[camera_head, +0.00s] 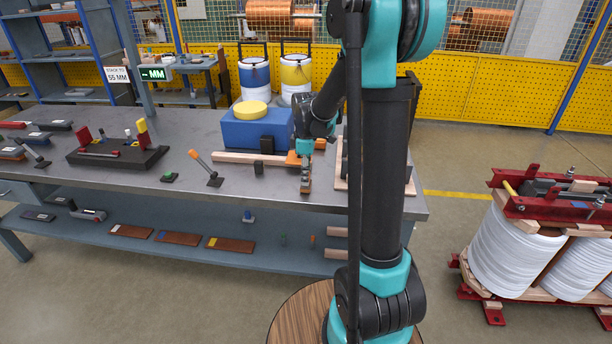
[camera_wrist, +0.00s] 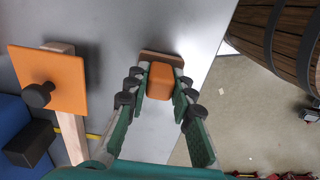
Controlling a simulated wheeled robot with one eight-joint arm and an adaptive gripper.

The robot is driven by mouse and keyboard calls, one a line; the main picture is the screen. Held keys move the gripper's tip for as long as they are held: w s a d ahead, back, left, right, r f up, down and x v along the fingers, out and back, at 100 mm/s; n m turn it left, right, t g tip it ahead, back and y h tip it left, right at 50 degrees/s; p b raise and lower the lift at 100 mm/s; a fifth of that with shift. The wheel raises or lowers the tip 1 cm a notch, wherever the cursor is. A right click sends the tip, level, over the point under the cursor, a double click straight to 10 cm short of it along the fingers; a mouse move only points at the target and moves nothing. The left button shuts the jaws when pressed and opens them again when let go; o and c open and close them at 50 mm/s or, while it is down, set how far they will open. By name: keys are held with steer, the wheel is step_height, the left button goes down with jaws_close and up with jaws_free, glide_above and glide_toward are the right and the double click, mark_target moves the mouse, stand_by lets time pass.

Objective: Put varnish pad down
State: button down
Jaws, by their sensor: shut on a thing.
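The varnish pad seems to be the piece in my gripper (camera_wrist: 158,84). It has an orange block (camera_wrist: 161,76) on top and a brown wooden edge (camera_wrist: 150,56) showing beyond it. My fingers are shut on the orange block from both sides. In the head view my gripper (camera_head: 305,183) points down near the front edge of the grey bench (camera_head: 240,185). The pad is small and mostly hidden by the fingers there. I cannot tell whether its underside touches the bench.
An orange plate with a black knob (camera_wrist: 38,94) lies on a wooden strip (camera_wrist: 72,135) left of my gripper. A blue box (camera_head: 255,130) with a yellow disc stands behind. A wooden-framed stack (camera_head: 341,183) is close on the right.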

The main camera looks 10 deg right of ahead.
steer(key=shift+f, duration=0.1)
steer(key=c, duration=1.3)
jaws_free()
step_height(320, 180, up, 12)
steer(key=s+d+f+m+t, duration=0.2)
steer(key=s+f+m, duration=0.5)
steer(key=s, duration=0.4)
steer(key=s+d+f+m+t, duration=0.2)
steer(key=s+f+m, duration=0.5)
steer(key=s, duration=0.4)
steer(key=shift+f, duration=0.35)
